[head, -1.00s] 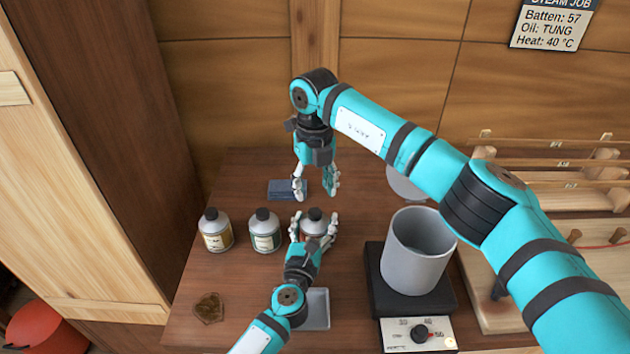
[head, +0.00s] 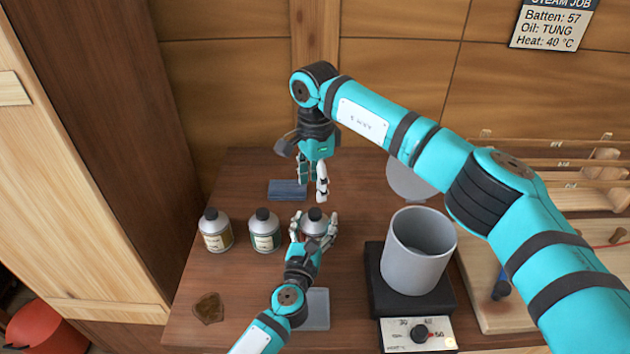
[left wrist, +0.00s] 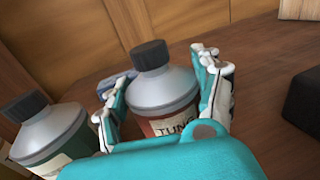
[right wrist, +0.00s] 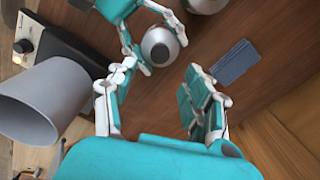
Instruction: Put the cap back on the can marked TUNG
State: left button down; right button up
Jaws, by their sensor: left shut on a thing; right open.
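The can marked TUNG (left wrist: 165,95) stands upright, with the word on its label in the left wrist view. A black cap (left wrist: 150,54) sits on its neck; how tightly cannot be told. The cap also shows in the head view (head: 315,213) and from above in the right wrist view (right wrist: 159,53). My left gripper (head: 314,228) is shut around the can's body, one finger on each side. My right gripper (head: 312,188) is open and empty, pointing down above and behind the can.
Two other capped cans (head: 215,229) (head: 264,230) stand to the left. A blue block (head: 287,190) lies behind. A grey pot (head: 405,262) on a dark heater stands right. A grey tray (head: 318,308) and brown patch (head: 208,308) are in front.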

aim_at(315, 212)
pick_arm(q)
jog(key=shift+f, duration=0.1)
pick_arm(e)
jog(key=shift+f, duration=4)
grip_shut()
jog(key=m, duration=0.6)
jog(key=shift+m, duration=0.3)
jog(key=m, duration=0.4)
jog(key=shift+m, duration=0.3)
jog(key=m, duration=0.4)
jog(key=shift+o, duration=0.7)
grip_release()
